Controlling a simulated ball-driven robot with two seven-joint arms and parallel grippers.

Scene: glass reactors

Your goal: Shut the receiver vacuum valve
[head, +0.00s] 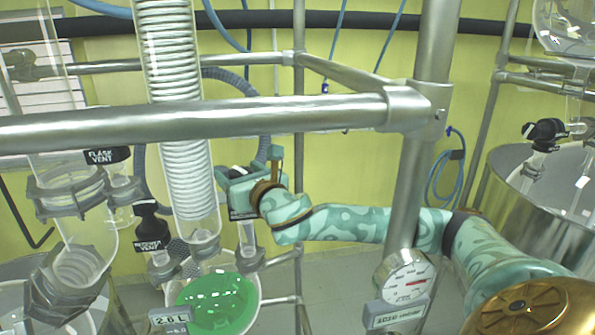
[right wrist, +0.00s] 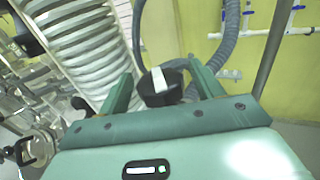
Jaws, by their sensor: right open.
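The receiver vacuum valve has a black knob with a white bar (right wrist: 161,84), seen in the right wrist view between the two fingers of my right gripper (right wrist: 162,82). The fingers are open, with one on each side of the knob; whether they touch it cannot be told. In the head view my right gripper (head: 248,168) is at the valve, above the receiver (head: 249,297) with green liquid, and hides most of the knob. The valve's glass stem (head: 248,236) shows below it. My left gripper is not in view.
The receiver vent valve (head: 149,225) and the flask vent valve (head: 107,156) stand to the left. The coiled condenser (head: 182,150) rises close beside my gripper. A steel rail (head: 200,124) crosses in front. A pressure gauge (head: 406,276) is at the lower right.

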